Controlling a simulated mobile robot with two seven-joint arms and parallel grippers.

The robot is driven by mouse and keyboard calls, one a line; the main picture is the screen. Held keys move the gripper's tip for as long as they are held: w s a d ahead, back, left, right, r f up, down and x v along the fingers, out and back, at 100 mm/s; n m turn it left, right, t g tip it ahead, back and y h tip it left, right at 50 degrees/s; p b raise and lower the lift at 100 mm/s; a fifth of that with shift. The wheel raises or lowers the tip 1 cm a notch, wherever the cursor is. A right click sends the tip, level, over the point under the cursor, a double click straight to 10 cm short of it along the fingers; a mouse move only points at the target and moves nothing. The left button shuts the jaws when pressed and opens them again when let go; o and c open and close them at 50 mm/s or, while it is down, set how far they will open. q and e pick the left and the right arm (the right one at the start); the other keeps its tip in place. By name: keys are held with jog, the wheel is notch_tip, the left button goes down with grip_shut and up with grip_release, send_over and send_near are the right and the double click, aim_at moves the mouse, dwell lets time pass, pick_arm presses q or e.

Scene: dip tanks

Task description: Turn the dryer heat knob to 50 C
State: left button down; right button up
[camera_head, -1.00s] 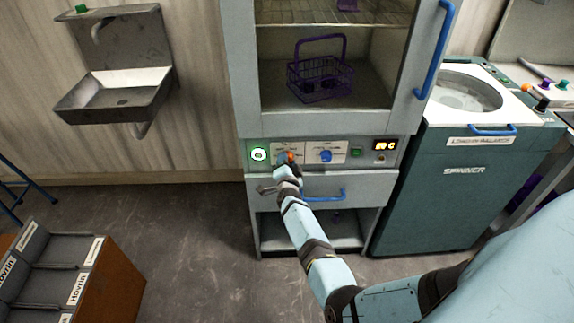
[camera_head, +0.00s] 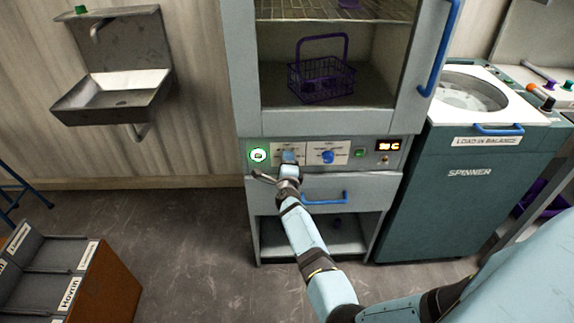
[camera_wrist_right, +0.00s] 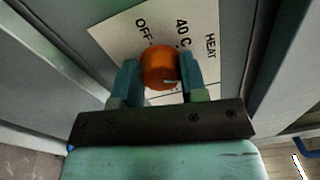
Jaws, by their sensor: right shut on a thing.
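The orange heat knob (camera_wrist_right: 160,66) sits on a pale label plate (camera_wrist_right: 125,30) that reads OFF, 40 C and HEAT in the right wrist view. My right gripper (camera_wrist_right: 161,78) is shut on the knob, one finger on each side. A small pale mark shows low on the knob; I cannot tell its exact setting. In the head view my right gripper (camera_head: 289,158) covers the knob at the dryer's panel. The dryer (camera_head: 255,125) has a lit display (camera_head: 388,146) ending in C, its digits too small to read surely. My left gripper is out of view.
A blue knob (camera_head: 328,157) sits right of my gripper, with a green button (camera_head: 360,153) beyond it. A blue drawer handle (camera_head: 324,197) is just below. The spinner (camera_head: 470,190) stands at right, a sink (camera_head: 115,97) at left.

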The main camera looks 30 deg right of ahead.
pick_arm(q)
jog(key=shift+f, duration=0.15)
pick_arm(e)
jog(key=shift+w+r+m, duration=0.1)
jog(key=shift+r+m, duration=0.1)
jog(key=shift+m, duration=0.3)
jog(key=o, duration=0.9)
jog(key=shift+f, duration=0.1)
jog(key=shift+f, duration=0.1)
